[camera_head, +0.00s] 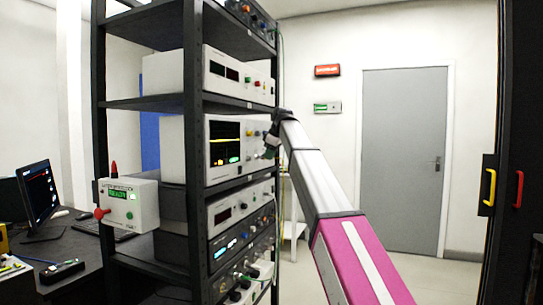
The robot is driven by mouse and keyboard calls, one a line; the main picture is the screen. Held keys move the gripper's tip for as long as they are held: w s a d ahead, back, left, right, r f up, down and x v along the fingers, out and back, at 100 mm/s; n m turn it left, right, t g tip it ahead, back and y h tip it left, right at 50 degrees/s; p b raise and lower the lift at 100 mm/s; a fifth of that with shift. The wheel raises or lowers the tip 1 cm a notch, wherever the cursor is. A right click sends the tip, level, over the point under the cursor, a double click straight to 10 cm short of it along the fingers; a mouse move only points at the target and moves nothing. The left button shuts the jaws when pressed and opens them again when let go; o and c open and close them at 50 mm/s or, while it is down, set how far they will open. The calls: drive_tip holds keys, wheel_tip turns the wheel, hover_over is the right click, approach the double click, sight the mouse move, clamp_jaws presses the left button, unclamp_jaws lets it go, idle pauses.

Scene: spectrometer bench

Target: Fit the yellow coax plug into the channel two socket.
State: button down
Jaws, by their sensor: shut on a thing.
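My gripper (271,143) is at the right edge of the front of a white instrument with a dark screen (225,143) on the rack's middle shelf. It is seen small and partly from behind my arm. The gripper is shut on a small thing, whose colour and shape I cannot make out. I cannot pick out the yellow coax plug for certain. Small coloured connectors or knobs (250,133) show on the instrument's front beside the gripper. I cannot tell which is the channel two socket, nor whether the gripper touches the panel.
The black rack (194,100) holds more instruments above and below, with cables along its right side. A desk with a monitor (38,192) stands at far left. Open floor lies before the grey door (402,155).

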drive_tip(key=shift+w+a, duration=0.25)
drive_tip(key=shift+a, duration=0.4)
drive_tip(key=c, duration=1)
unclamp_jaws()
drive_tip(key=shift+c, duration=0.2)
drive_tip(key=v, duration=1)
drive_tip(key=shift+s+r, duration=0.15)
drive_tip(key=shift+r, duration=0.2)
drive_tip(key=shift+d, duration=0.1)
